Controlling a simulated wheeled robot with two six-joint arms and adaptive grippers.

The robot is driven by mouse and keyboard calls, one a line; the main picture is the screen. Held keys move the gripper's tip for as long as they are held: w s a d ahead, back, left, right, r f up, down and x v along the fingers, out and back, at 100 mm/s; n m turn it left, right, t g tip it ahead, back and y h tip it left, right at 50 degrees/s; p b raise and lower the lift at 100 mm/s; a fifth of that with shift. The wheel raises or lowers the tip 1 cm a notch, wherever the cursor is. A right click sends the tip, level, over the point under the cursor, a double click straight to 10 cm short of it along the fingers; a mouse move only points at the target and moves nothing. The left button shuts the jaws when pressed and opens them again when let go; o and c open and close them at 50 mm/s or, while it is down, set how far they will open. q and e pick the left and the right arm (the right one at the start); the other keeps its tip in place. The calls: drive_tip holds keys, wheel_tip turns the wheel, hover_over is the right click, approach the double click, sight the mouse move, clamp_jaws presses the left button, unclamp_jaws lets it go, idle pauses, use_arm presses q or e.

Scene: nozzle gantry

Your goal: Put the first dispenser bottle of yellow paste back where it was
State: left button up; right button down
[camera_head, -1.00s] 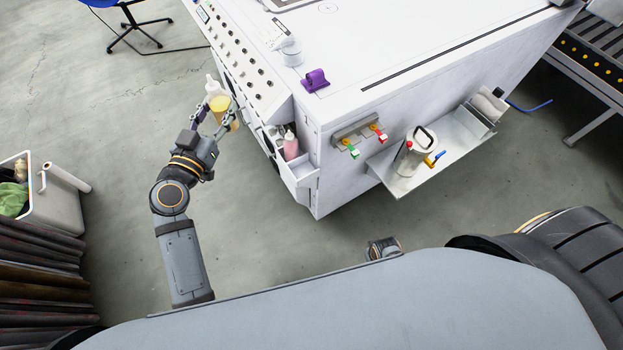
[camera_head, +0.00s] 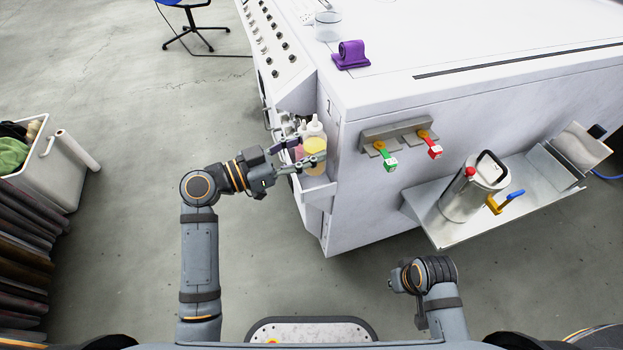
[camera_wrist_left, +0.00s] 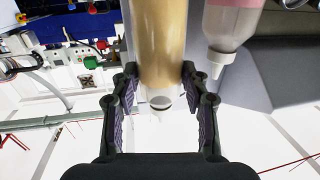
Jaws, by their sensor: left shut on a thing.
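The dispenser bottle of yellow paste (camera_head: 314,146) has a pale nozzle and is at the open side bin (camera_head: 319,193) on the white machine's left corner. My left gripper (camera_head: 303,165) is shut on it. In the left wrist view the yellow bottle (camera_wrist_left: 162,45) is between the two fingers. A bottle with pink contents (camera_wrist_left: 230,22) is close beside it, to the right in that view. In the head view the pink bottle (camera_head: 298,151) is partly hidden by my gripper. I cannot tell whether the yellow bottle touches the bin floor.
The white machine (camera_head: 375,85) has a purple holder (camera_head: 351,54) and a clear cup (camera_head: 327,26) on top. Red and green valves (camera_head: 427,143) and a metal shelf (camera_head: 450,230) with a steel canister (camera_head: 468,190) project from its front.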

sight(307, 172)
use_arm(q)
wheel_tip(307, 172, down, 3)
drive_tip(key=shift+r, duration=0.1)
wheel_tip(307, 172, down, 4)
drive_tip(key=shift+b, duration=0.75)
drive_tip(key=shift+r, duration=0.1)
use_arm(e)
drive_tip(key=shift+w+a+f+t, duration=0.2)
drive_tip(key=shift+f+t, duration=0.05)
drive_tip(key=shift+f, duration=0.35)
drive_tip(key=shift+w+a+f+t, duration=0.15)
drive_tip(key=shift+a+f+t, duration=0.1)
drive_tip(key=shift+f, duration=0.35)
drive_tip(key=shift+f, duration=0.1)
use_arm(q)
drive_tip(key=shift+f, duration=0.2)
drive_tip(key=o, duration=0.5)
drive_tip(key=shift+c, duration=0.2)
use_arm(e)
drive_tip(key=shift+f, duration=0.1)
use_arm(q)
drive_tip(key=shift+r, duration=0.1)
